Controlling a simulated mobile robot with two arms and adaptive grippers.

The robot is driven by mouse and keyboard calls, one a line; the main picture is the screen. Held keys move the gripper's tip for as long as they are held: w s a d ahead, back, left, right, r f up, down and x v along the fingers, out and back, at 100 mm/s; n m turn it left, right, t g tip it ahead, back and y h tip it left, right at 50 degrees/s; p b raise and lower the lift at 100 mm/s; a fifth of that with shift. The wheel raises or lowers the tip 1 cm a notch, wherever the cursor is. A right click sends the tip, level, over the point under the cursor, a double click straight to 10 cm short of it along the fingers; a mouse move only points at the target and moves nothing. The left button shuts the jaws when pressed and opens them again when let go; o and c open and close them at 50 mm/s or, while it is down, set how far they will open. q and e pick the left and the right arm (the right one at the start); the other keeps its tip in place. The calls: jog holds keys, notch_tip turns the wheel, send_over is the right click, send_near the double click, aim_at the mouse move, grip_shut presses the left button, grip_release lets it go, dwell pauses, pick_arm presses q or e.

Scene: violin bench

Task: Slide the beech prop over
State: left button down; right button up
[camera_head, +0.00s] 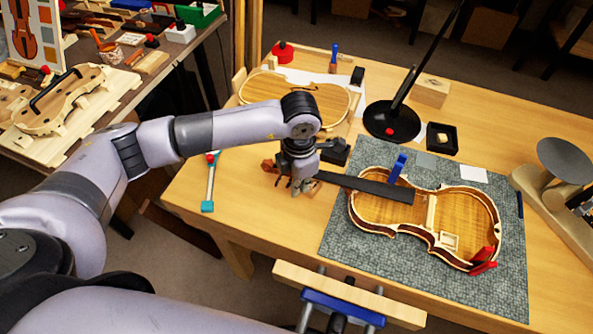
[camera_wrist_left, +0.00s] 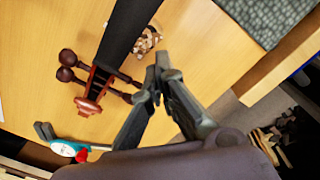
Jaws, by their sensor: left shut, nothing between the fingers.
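A pale wooden block (camera_head: 430,91) stands at the back of the bench; I cannot tell whether it is the beech prop. The violin body (camera_head: 465,208) lies open on a grey mat (camera_head: 350,255), its dark fingerboard (camera_head: 365,188) reaching left off the mat. The fingerboard and the brown scroll with pegs (camera_wrist_left: 88,102) show in the left wrist view. My left gripper (camera_head: 297,190) is shut and empty, pointing down beside the scroll end of the neck. Its fingertips (camera_wrist_left: 157,76) meet in the left wrist view. My right gripper is not in view.
A black round stand base (camera_head: 392,122) with an upright rod is behind the mat. A teal tool (camera_head: 209,185) lies left. A vise (camera_head: 340,305) juts from the front edge.

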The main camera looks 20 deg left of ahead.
aim_at(306, 197)
pick_arm(q)
notch_tip(306, 197, down, 3)
jog(key=shift+f, duration=0.15)
jog(key=shift+w+d+f+b, duration=0.3)
jog(key=shift+w+b, duration=0.1)
jog(key=shift+b, duration=0.1)
jog(key=shift+w+d+r+b, duration=0.15)
jog(key=shift+w+d+b, duration=0.25)
jog(key=shift+r, duration=0.1)
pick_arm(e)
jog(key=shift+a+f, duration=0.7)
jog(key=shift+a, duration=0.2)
pick_arm(q)
jog(key=shift+r, duration=0.15)
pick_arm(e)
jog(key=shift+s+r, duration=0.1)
